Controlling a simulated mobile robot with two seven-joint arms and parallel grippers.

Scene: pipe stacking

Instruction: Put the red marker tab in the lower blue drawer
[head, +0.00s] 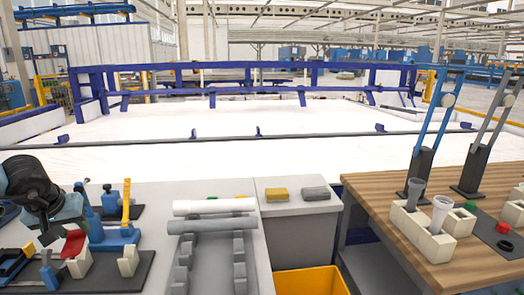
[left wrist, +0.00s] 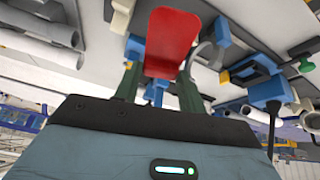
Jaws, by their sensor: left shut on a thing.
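The red marker tab (head: 73,243) is at the lower left of the head view. My left gripper (head: 68,230) is shut on it, above the dark fixture mat. In the left wrist view, the red tab (left wrist: 172,42) stands out between the two dark green fingers of the left gripper (left wrist: 160,82). I cannot make out a lower blue drawer in either view. My right gripper is not in view.
Blue and white clamp fixtures (head: 115,236) stand close beside the held tab. Grey and white pipes (head: 215,207) lie to their right. A grey box (head: 300,225), a yellow bin (head: 310,281) and a wooden table (head: 400,250) with pipe holders are farther right.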

